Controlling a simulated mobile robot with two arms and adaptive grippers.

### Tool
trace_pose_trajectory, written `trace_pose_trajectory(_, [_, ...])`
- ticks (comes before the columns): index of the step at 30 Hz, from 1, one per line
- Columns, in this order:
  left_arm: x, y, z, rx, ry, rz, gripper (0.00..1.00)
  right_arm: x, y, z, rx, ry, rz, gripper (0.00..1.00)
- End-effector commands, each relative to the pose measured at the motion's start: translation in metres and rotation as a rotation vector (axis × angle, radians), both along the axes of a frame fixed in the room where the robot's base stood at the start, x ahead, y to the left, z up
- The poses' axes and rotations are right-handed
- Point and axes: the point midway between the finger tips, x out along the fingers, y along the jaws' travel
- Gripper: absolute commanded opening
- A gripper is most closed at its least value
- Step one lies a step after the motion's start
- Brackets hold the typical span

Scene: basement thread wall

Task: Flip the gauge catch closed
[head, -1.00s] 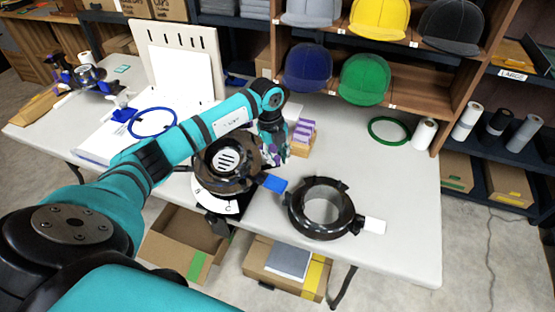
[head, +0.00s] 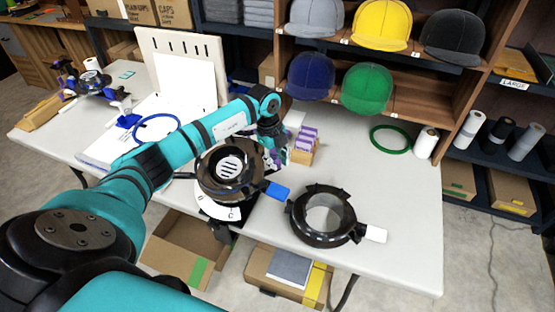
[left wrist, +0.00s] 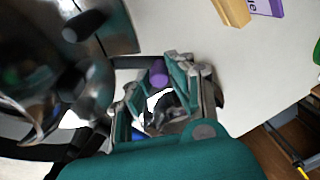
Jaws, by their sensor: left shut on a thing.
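The gauge station (head: 228,214) stands on the table, with a white lettered plate at its front. A dark hoop (head: 218,186) with a blue tab (head: 278,191) sits on it. My left gripper (head: 272,150) is at its far right side, partly hidden behind my forearm and the hoop. In the left wrist view, my left gripper (left wrist: 160,92) is shut on a small part with a purple round end (left wrist: 158,73), which appears to be the gauge catch. Dark glossy parts (left wrist: 105,35) fill that view's left. The catch's hinge is hidden. My right gripper is not in view.
A second dark hoop (head: 322,216) with a white tab lies to the right. A wooden box of purple-topped cards (head: 302,147) stands close behind my left gripper. A green ring (head: 391,139) and white roll (head: 426,142) lie farther right. The front right table is clear.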

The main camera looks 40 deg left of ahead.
Motion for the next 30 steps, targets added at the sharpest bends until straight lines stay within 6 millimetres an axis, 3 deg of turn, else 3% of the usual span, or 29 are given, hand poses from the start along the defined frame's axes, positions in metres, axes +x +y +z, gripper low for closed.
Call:
trace_pose_trajectory(1, [0.001,0.002,0.002,0.002,-0.003,0.004,0.22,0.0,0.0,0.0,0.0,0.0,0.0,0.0])
trace_pose_trajectory(6, [0.001,0.001,0.001,0.001,-0.002,0.001,0.43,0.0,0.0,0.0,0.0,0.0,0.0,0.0])
trace_pose_trajectory(17, [0.0,0.002,0.009,0.002,-0.005,0.0,0.43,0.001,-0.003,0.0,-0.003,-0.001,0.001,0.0])
trace_pose_trajectory(30, [-0.008,0.013,0.094,0.002,-0.007,0.001,0.43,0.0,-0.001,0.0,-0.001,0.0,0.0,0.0])
